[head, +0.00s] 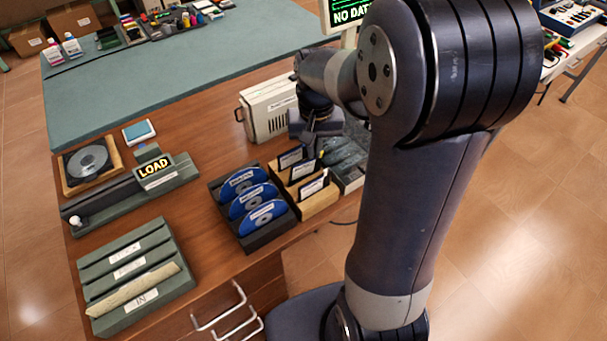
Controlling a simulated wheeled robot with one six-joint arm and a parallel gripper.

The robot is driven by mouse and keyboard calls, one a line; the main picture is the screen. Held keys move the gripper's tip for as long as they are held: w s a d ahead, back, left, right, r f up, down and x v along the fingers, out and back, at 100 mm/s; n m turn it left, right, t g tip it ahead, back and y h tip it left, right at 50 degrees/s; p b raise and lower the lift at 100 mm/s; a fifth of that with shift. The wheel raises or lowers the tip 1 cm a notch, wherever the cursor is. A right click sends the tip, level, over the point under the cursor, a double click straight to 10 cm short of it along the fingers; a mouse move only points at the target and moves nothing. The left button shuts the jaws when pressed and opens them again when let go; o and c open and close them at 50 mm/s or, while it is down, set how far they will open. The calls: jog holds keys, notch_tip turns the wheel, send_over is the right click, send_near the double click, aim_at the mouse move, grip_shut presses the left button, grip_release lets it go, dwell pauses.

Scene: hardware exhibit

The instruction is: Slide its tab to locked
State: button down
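Several dark floppy disks with pale labels stand upright in a light wooden holder (319,203) near the table's front edge. The rear disk (291,157), the middle disk (303,169) and the front disk (313,187) lean back slightly. No tab can be made out on any disk at this size. My gripper (317,137) is just above and behind the right end of the holder, in front of a beige vented box. Its fingers are small, dark and partly merged with what is behind them, so I cannot tell whether they hold anything.
Blue discs stand in a dark rack (270,239) left of the holder. The beige box (267,108) is behind. A LOAD sign (154,171), a disc tray (64,178) and a green slotted tray (150,297) are to the left. Bare wood shows between them. My arm hides the right side.

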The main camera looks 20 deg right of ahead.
jog(key=shift+s+a, duration=0.15)
dwell(0.3)
notch_tip(320, 180, up, 7)
jog(key=p, duration=0.6)
jog(key=shift+f, duration=0.1)
notch_tip(320, 180, down, 7)
jog(key=b, duration=0.6)
dwell(0.4)
